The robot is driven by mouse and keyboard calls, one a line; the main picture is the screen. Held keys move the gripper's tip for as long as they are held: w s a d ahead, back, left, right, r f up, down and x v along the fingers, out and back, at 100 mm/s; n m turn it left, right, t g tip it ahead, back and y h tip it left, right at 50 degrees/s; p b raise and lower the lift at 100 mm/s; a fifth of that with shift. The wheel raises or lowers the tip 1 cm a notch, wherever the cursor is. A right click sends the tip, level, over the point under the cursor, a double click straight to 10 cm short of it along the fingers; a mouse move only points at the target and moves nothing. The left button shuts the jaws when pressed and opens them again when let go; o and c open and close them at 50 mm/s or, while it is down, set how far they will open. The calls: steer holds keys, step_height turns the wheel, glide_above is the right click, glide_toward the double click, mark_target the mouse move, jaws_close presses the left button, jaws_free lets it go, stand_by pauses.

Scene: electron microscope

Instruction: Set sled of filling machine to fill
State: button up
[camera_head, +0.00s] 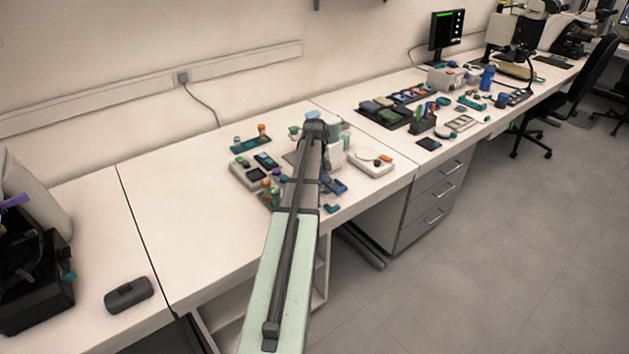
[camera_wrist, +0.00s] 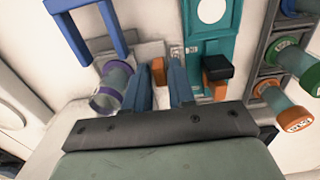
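In the wrist view, my gripper (camera_wrist: 160,78) has its two blue-grey fingers apart. A small orange block (camera_wrist: 158,70) shows between the fingertips, with a visible gap on each side; I cannot tell whether it is the sled. A grey plate (camera_wrist: 150,50) lies behind it. To the right stands a teal device (camera_wrist: 208,40) with a white round face and a black-and-orange piece (camera_wrist: 216,76). I cannot tell for sure which part is the filling machine. In the head view, my arm hides the gripper and the work spot.
In the wrist view, a blue frame (camera_wrist: 86,28) and a clear purple-ringed tube (camera_wrist: 113,84) are left of the fingers. A grey rack (camera_wrist: 262,55) with green- and orange-capped vials is at right. A white scale-like device (camera_head: 370,163) stands right of my arm; the left bench is mostly clear.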

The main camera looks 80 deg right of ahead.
jaws_close()
stand_by(0.3)
steer(key=w+d, duration=0.3)
steer(key=shift+w+d, duration=0.3)
steer(key=shift+d, duration=0.05)
steer(key=shift+o, duration=0.2)
jaws_free()
steer(key=shift+a, duration=0.1)
steer(key=shift+r, duration=0.1)
step_height(320, 180, up, 14)
